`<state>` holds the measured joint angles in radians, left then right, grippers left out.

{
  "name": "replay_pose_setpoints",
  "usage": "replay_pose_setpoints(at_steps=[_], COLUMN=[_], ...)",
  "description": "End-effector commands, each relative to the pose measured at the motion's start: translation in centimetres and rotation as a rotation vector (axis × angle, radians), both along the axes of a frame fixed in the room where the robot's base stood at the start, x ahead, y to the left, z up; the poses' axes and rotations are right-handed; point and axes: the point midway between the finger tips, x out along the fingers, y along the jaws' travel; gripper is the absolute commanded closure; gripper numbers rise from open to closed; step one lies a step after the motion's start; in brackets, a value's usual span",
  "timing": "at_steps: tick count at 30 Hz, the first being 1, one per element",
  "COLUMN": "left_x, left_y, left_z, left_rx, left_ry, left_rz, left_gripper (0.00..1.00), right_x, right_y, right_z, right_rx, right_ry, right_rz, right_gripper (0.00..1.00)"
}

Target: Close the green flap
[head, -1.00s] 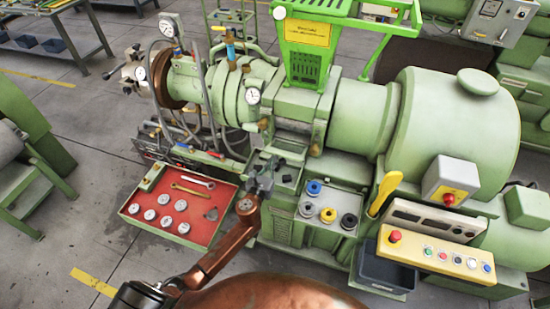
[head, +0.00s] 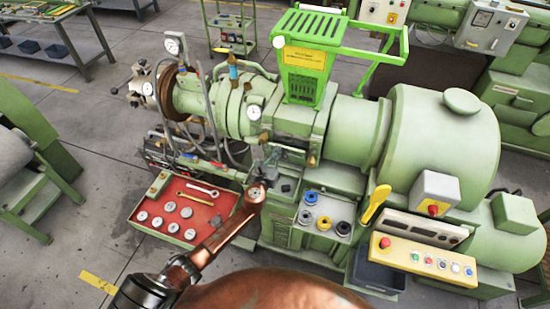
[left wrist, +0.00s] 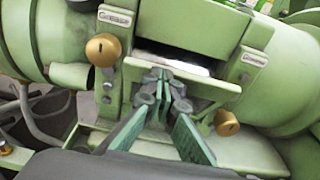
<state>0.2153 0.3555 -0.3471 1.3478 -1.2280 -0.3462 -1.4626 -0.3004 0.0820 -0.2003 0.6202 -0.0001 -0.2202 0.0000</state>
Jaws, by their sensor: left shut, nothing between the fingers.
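The green flap (left wrist: 205,86) is a pale green plate below a dark slot in the extruder body, seen in the left wrist view. It tilts outward, and the slot above it is open, with a bright surface inside. My left gripper (left wrist: 164,92) is shut and empty, with its fingertips in front of the flap and covering its middle. I cannot tell whether they touch it. In the head view my left gripper (head: 268,161) is at the front of the extruder, and the flap is small and partly hidden there. My right gripper is not in view.
Two brass knobs (left wrist: 103,50) (left wrist: 227,123) flank the slot. A red tray (head: 180,214) with gauges and wrenches lies left of my left arm. Colored rings (head: 323,222) sit on a shelf to the right, near a yellow lever (head: 376,203) and control panel (head: 424,258).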

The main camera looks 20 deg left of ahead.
Motion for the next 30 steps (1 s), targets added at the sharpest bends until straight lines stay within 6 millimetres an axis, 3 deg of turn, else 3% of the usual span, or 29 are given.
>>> replay_pose_setpoints(at_steps=[4, 15, 30], left_x=[1.7, 4.5, 5.5], left_y=[0.0, 0.2, 0.2], left_z=[1.4, 2.6, 2.8], left_rx=[0.002, 0.002, 0.0], left_ry=[-0.001, 0.001, 0.001], left_rz=[-0.001, -0.001, -0.001], left_gripper=[1.0, 1.0, 1.0], right_x=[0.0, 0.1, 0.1], right_y=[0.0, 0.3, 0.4], right_z=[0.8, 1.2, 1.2], right_rx=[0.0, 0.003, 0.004], right_ry=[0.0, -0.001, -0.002], right_rz=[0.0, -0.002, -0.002], right_gripper=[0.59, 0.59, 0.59])
